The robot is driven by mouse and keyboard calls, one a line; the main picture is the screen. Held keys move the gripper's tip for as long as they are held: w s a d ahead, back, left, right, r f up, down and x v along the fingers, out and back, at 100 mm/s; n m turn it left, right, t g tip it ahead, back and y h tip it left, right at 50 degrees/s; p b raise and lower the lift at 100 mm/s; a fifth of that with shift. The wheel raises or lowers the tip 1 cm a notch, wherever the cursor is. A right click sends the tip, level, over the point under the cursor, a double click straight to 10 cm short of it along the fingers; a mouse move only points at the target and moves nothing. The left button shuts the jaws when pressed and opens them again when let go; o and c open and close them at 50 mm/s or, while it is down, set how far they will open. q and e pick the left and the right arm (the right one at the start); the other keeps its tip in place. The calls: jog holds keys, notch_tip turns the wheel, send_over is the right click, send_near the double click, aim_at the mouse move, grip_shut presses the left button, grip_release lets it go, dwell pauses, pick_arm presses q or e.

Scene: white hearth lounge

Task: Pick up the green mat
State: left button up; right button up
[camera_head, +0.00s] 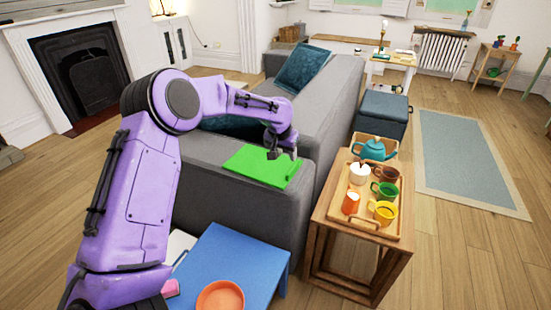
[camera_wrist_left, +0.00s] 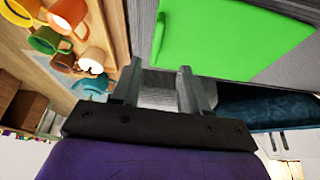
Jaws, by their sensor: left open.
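The green mat (camera_head: 258,166) lies flat on the grey sofa's near arm, and its right edge looks raised or rolled. It also shows in the left wrist view (camera_wrist_left: 225,38), at the top. My left gripper (camera_head: 284,153) is over the mat's far right part in the head view. In the left wrist view its two fingers (camera_wrist_left: 158,85) are apart with nothing between them, and the mat is beyond them. Whether a fingertip touches the mat, I cannot tell. My right gripper is not in view.
A wooden side table (camera_head: 318,225) right of the sofa (camera_head: 240,200) carries a tray with several mugs and a teal teapot (camera_head: 372,149). A blue table (camera_head: 240,262) with an orange dish (camera_head: 220,297) stands in front. Cushions (camera_head: 302,68) lie on the sofa.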

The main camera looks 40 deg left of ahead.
aim_at(292, 167)
pick_arm(q)
jog(key=x, duration=0.7)
jog(key=w+x, duration=0.1)
jog(key=x, duration=0.2)
jog(key=shift+w+d+f+b, duration=0.1)
jog(key=shift+b, duration=0.2)
jog(key=shift+d, duration=0.1)
jog(key=shift+f, duration=0.15)
grip_shut()
